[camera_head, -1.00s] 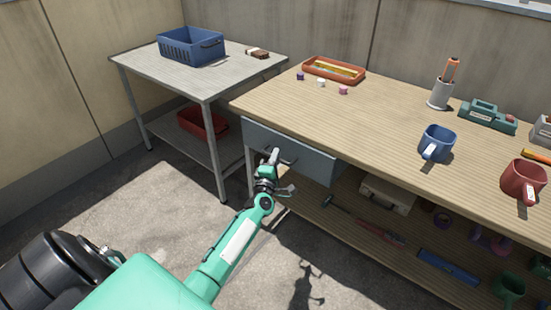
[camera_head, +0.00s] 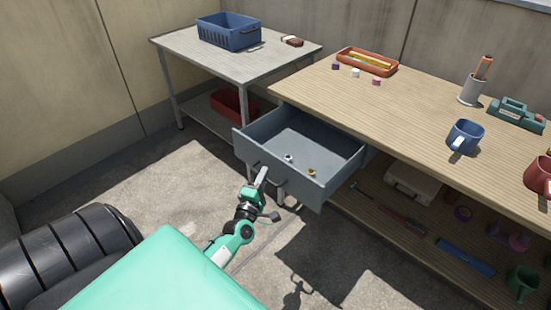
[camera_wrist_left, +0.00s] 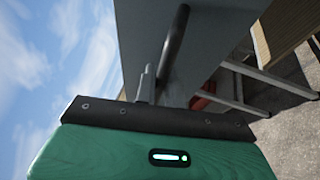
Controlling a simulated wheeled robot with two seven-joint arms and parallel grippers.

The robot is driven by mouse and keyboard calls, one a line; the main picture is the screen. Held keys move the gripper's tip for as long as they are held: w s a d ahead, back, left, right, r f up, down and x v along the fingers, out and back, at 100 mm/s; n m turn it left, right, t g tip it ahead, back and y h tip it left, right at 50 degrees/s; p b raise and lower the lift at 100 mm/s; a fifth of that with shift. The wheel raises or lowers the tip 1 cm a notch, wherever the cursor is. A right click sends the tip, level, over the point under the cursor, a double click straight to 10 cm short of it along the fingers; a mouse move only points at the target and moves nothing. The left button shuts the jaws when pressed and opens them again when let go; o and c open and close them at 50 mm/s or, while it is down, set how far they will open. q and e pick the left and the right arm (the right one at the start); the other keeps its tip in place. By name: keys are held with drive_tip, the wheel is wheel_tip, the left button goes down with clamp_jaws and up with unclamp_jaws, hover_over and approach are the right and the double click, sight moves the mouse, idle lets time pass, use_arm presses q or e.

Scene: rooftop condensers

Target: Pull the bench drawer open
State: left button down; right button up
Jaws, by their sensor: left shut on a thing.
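The bench drawer (camera_head: 305,150) is a grey-blue metal box standing well out from under the wooden bench top (camera_head: 400,100). Its inside shows, with a small silvery piece (camera_head: 289,158) and a small yellow piece (camera_head: 311,172) on its floor. My left gripper (camera_head: 261,178) is at the drawer front, shut on the drawer handle (camera_head: 281,190). In the left wrist view the dark handle bar (camera_wrist_left: 176,45) runs along the grey drawer front (camera_wrist_left: 205,40), with my gripper finger (camera_wrist_left: 147,82) against it. My right gripper is not in view.
A metal side table (camera_head: 270,62) with a blue basket (camera_head: 228,32) stands left of the bench; a red bin (camera_head: 232,102) sits on its lower shelf. Mugs, a pen cup (camera_head: 471,90) and an orange tray (camera_head: 367,62) stand on the bench. The concrete floor before the drawer is clear.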

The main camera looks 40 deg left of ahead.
use_arm(q)
drive_tip(key=shift+s, duration=1.35)
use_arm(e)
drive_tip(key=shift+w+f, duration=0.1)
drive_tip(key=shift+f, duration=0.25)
use_arm(q)
drive_tip(key=shift+a, duration=0.1)
drive_tip(key=c, duration=1.5)
unclamp_jaws()
drive_tip(key=v, duration=1.4)
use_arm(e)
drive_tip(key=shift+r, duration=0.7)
